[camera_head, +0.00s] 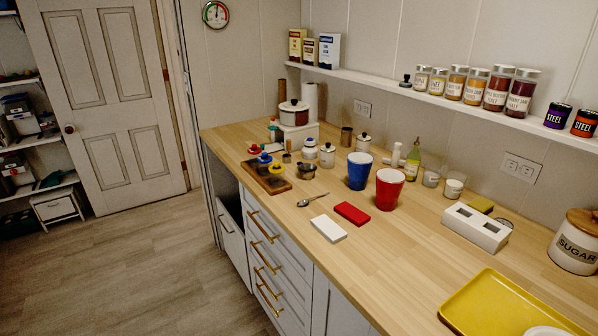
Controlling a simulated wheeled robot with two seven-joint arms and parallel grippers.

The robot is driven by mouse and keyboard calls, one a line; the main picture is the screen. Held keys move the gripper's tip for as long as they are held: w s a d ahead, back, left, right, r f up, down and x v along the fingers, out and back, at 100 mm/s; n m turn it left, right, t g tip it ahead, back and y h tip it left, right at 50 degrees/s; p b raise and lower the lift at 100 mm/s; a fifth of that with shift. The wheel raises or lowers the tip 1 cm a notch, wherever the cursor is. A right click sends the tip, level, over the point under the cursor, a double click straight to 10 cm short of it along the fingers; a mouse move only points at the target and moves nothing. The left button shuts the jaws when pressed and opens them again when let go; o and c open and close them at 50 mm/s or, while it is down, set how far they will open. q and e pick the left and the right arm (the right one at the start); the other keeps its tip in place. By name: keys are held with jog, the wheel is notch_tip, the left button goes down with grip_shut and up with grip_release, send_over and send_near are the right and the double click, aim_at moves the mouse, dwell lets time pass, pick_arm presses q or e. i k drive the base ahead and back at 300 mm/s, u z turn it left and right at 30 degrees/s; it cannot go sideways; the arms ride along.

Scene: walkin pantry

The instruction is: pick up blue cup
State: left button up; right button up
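The blue cup (360,171) stands upright on the wooden counter (420,255). It has a white inside and rim. A red cup (388,189) stands just to its right and nearer to me. Neither of my grippers shows in the head view. Nothing is seen touching the blue cup.
A red block (351,213) and a white block (328,229) lie in front of the cups. A spoon (312,199) lies to the left. A bottle (412,162) and white jars stand behind. A yellow tray (515,308) is at the near right. The counter's middle is clear.

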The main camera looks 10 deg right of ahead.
aim_at(360, 164)
jog(key=u, duration=0.85)
jog(key=i, duration=2.2)
jog(key=z, duration=1.3)
